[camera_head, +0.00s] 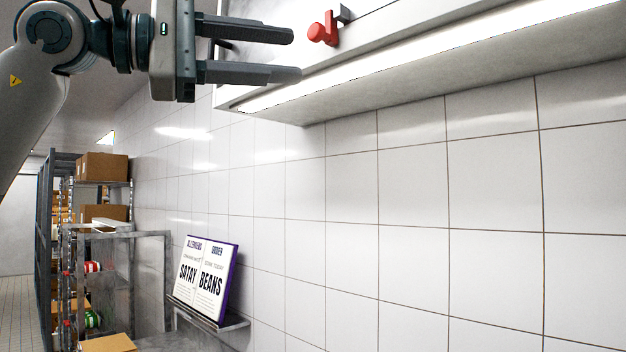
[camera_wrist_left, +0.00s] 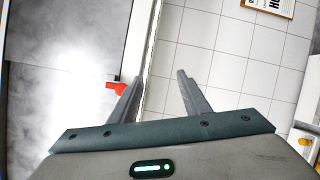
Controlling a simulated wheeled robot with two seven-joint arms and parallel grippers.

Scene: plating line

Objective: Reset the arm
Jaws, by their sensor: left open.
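My left gripper (camera_head: 296,55) comes in from the upper left in the head view, raised high in front of the tiled wall. Its two dark fingers are apart with nothing between them. In the left wrist view the open fingers (camera_wrist_left: 157,80) also show empty. A red knob (camera_head: 323,29) on the hood lies just beyond the fingertips in the head view. The red knob (camera_wrist_left: 116,88) shows beside the left finger in the wrist view; I cannot tell whether they touch. My right gripper is in neither view.
A hood (camera_head: 400,80) with a lit strip hangs along the wall at upper right. An open sign reading "SATAY BEANS" (camera_head: 203,279) stands on a small wall ledge (camera_head: 236,324). Shelving with cardboard boxes (camera_head: 102,167) stands at left. The wall at right is bare.

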